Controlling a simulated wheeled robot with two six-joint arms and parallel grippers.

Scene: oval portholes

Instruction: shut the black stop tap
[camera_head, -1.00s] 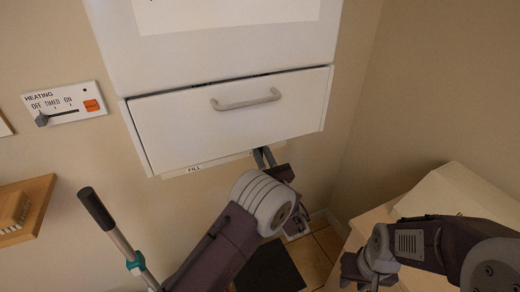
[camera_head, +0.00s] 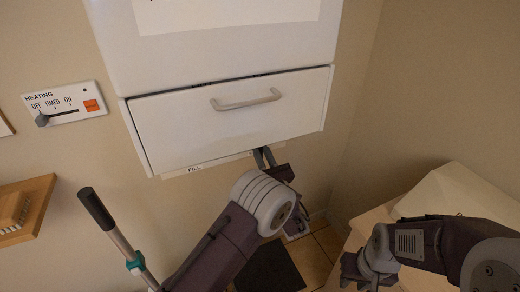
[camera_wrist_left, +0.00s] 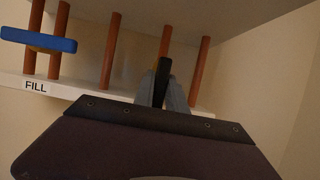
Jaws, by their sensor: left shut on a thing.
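The black stop tap's lever (camera_wrist_left: 163,76) shows in the left wrist view, upright in the picture and roughly in line with the copper pipe behind it. My left gripper (camera_wrist_left: 163,90) is shut on this lever, one grey finger on each side. In the head view my left gripper (camera_head: 264,157) reaches up under the boiler's lower edge, and the tap is hidden there. My right gripper (camera_head: 356,270) hangs low at the right, away from the boiler; its jaws are too unclear to read.
A blue lever (camera_wrist_left: 38,40) lies across pipes at the left, above a white strip marked FILL (camera_wrist_left: 36,86). Other copper pipes (camera_wrist_left: 111,50) stand between. The white boiler drawer (camera_head: 235,118) is above my left gripper. A black-handled pole (camera_head: 97,209) and a box (camera_head: 455,195) stand nearby.

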